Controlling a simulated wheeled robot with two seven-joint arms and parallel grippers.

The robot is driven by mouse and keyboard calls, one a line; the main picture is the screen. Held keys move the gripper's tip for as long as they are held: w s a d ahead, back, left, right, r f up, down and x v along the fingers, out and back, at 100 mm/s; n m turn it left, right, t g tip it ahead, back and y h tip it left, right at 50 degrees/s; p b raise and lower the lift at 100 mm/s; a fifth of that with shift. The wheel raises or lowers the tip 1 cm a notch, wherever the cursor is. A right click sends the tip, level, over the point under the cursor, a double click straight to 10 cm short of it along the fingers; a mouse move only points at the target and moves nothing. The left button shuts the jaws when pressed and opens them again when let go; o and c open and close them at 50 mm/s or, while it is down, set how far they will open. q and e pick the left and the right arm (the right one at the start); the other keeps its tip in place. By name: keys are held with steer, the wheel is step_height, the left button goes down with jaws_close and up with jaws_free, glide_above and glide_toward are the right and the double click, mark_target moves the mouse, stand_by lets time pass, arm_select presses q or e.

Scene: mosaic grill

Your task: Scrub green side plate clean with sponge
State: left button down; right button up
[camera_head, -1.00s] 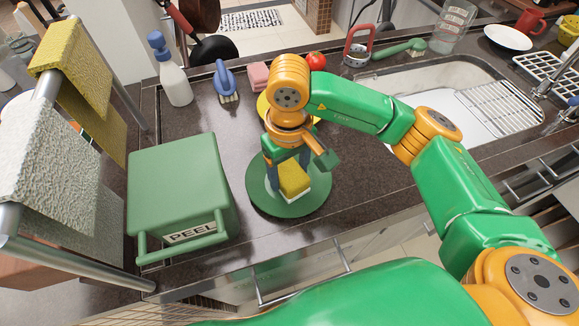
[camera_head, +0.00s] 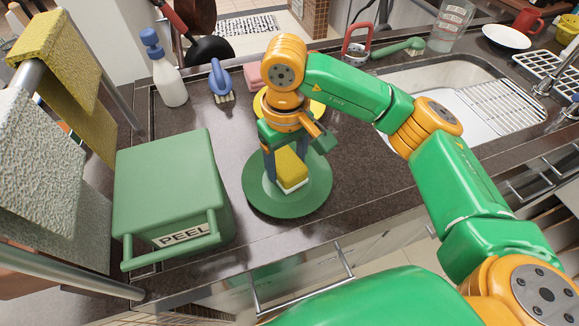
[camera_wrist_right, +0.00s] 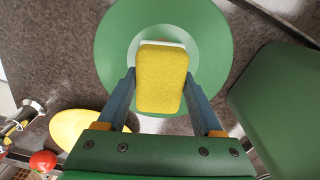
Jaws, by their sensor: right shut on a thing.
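The green side plate (camera_head: 315,197) lies on the dark counter in the head view, and it also shows in the wrist view (camera_wrist_right: 214,40). A pale inner area shows around the sponge in the wrist view. The sponge (camera_head: 291,168), yellow on one face and white on the other, rests over the middle of the plate. It fills the middle of the wrist view (camera_wrist_right: 162,80). My right gripper (camera_head: 284,176) reaches down over the plate, its two blue-grey fingers shut on the sponge's sides. The sponge's underside and its contact with the plate are hidden. My left gripper is out of view.
A green bin (camera_head: 165,190) labelled PEEL stands left of the plate. A yellow plate (camera_head: 259,104) lies behind my gripper. A spray bottle (camera_head: 165,75), a blue brush (camera_head: 221,82) and a pink sponge (camera_head: 253,74) stand further back. The sink (camera_head: 430,80) is at right.

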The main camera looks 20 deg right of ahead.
mark_target(288, 173)
steer(key=shift+s+a, duration=0.2)
steer(key=shift+s, duration=1.1)
steer(key=shift+w+a+b, duration=0.25)
steer(key=shift+w+b, duration=0.3)
steer(key=shift+w, duration=0.7)
steer(key=shift+s+d+b, duration=0.25)
steer(key=shift+s+d, duration=0.1)
steer(key=shift+s, duration=0.25)
steer(key=shift+s+d+b, duration=0.2)
steer(key=shift+s+d, duration=0.15)
steer(key=shift+s, duration=0.2)
steer(key=shift+w+a, duration=0.25)
steer(key=shift+w, duration=1)
steer(key=shift+s+a+f+b, duration=0.15)
steer(key=shift+s+b, duration=0.3)
steer(key=shift+s, duration=0.9)
steer(key=shift+a, duration=0.1)
step_height(288, 173, up, 6)
steer(key=p, duration=0.4)
